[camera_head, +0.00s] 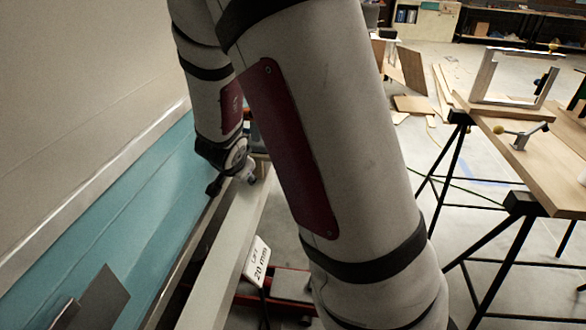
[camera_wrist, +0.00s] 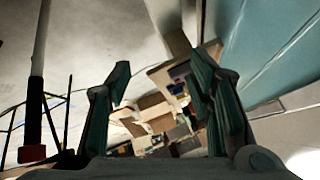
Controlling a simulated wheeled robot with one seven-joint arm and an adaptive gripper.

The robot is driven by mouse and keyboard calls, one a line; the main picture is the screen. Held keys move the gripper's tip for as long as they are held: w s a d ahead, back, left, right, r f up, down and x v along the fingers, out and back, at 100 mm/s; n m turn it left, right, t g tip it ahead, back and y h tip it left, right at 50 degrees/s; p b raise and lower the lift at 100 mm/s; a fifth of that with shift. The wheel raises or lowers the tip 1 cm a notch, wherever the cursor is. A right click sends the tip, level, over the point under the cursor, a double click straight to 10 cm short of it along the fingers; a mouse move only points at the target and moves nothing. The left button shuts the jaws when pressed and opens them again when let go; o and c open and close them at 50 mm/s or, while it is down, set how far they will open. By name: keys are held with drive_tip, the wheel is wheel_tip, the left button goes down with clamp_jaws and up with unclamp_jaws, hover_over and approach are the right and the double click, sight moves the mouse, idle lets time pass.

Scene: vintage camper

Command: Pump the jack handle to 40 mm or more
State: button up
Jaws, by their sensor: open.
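A white sign (camera_head: 258,262) beside the camper reads "LIFT 20 mm". Red jack parts (camera_head: 248,297) show on the floor below it, mostly hidden by my arm and a pale beam. In the wrist view a pole, pale above with a black section and a red end, likely the jack handle (camera_wrist: 35,110), stands at the left edge, outside and apart from my left finger. My gripper (camera_wrist: 162,85) is open, with nothing between its fingers. In the head view its dark end (camera_head: 230,175) is small, near the teal camper side, partly hidden by my arm.
The teal camper wall (camera_head: 150,215) runs along the left, with the pale beam (camera_head: 230,245) close beside it. A wooden workbench (camera_head: 545,165) on black trestles stands at the right. Boards (camera_head: 413,104) lie on the floor behind. Cluttered boxes (camera_wrist: 160,112) show beyond my fingers.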

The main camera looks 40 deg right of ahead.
drive_tip(key=s+d+f+m+g+h+b, duration=0.6)
drive_tip(key=d+f+h, duration=0.3)
drive_tip(key=d+f, duration=0.45)
drive_tip(key=s+d+g+h+b, duration=0.1)
drive_tip(key=s+d, duration=0.2)
drive_tip(key=d, duration=0.2)
drive_tip(key=s+d+m+g+h+b, duration=0.1)
drive_tip(key=s+d, duration=0.2)
drive_tip(key=d, duration=0.2)
drive_tip(key=s+d+g+h+b, duration=0.1)
drive_tip(key=s+d+b, duration=0.1)
drive_tip(key=d, duration=0.4)
drive_tip(key=shift+s+r+g+h, duration=0.3)
drive_tip(key=shift+s+g+h, duration=0.1)
drive_tip(key=shift+s, duration=0.1)
drive_tip(key=shift+c, duration=0.6)
clamp_jaws()
